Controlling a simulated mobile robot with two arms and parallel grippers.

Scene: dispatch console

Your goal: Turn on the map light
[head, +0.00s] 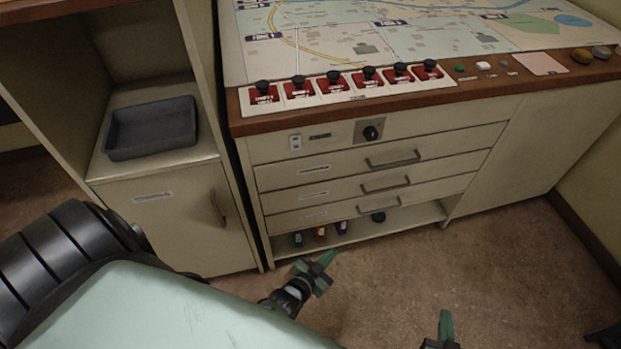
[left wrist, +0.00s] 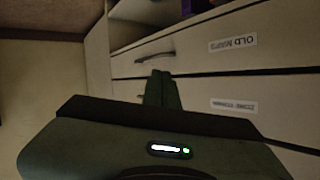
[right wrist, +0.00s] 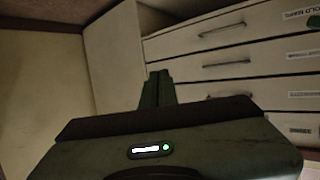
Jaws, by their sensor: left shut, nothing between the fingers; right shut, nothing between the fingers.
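A small white switch plate (head: 295,142) is on the upper left of the console front, with a small dark label (head: 320,135) beside it. To its right, a black round knob (head: 371,133) sits on a grey square plate. I cannot read which control is the map light. The map (head: 400,40) covers the console top. My left gripper (head: 327,258) is shut and empty, low in front of the open bottom shelf, well below the switch. Its fingers also show in the left wrist view (left wrist: 160,86). My right gripper (head: 446,325) is shut and empty, low over the floor.
Below the switch are drawers with bar handles (head: 393,160). Red switches with black knobs (head: 299,86) line the console's wooden edge (head: 370,102). A grey tray (head: 151,128) sits on the left cabinet (head: 175,215). Several small items (head: 320,231) stand on the bottom shelf.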

